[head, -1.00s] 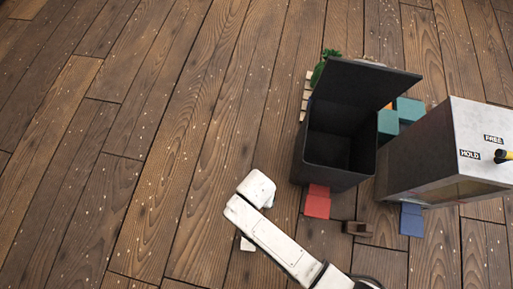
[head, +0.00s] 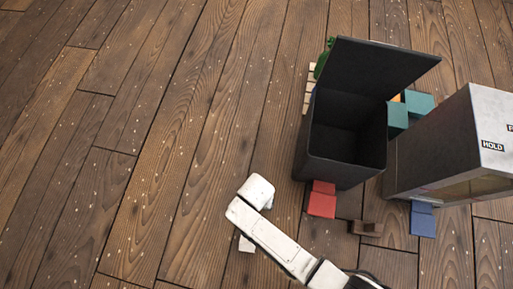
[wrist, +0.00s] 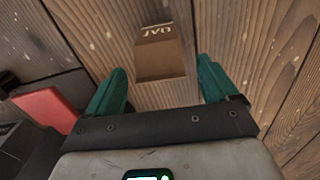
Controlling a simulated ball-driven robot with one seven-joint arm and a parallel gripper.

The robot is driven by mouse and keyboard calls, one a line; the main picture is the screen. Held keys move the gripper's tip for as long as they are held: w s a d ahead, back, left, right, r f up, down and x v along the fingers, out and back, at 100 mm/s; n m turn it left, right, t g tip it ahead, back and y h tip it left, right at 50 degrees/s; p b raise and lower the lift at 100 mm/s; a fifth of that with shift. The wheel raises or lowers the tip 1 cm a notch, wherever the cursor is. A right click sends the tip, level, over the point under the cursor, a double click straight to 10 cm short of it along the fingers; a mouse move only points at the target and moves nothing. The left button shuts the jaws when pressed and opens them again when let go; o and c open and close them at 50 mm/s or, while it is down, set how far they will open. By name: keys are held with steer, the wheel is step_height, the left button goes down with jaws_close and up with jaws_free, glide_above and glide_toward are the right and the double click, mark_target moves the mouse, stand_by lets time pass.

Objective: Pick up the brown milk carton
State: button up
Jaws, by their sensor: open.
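The brown carton (wrist: 160,58) is in the wrist view at the upper middle, with upside-down lettering on its face. It lies between the lines of my two green fingers, apart from both. My gripper (wrist: 161,78) is open and empty, with wood floor showing on either side of the carton. In the head view my white arm reaches in from the bottom. The fingers are hidden there, and I cannot make out the carton for certain.
A black open-lidded bin (head: 340,160) stands right of my arm, with a red block (head: 322,199) at its foot. A grey cabinet (head: 450,150) marked HOLD, a blue block (head: 422,219) and a small brown wooden piece (head: 366,228) are farther right. The floor at left is clear.

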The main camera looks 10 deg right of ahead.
steer(key=shift+f, duration=0.45)
steer(key=shift+c, duration=0.3)
steer(key=c, duration=1.3)
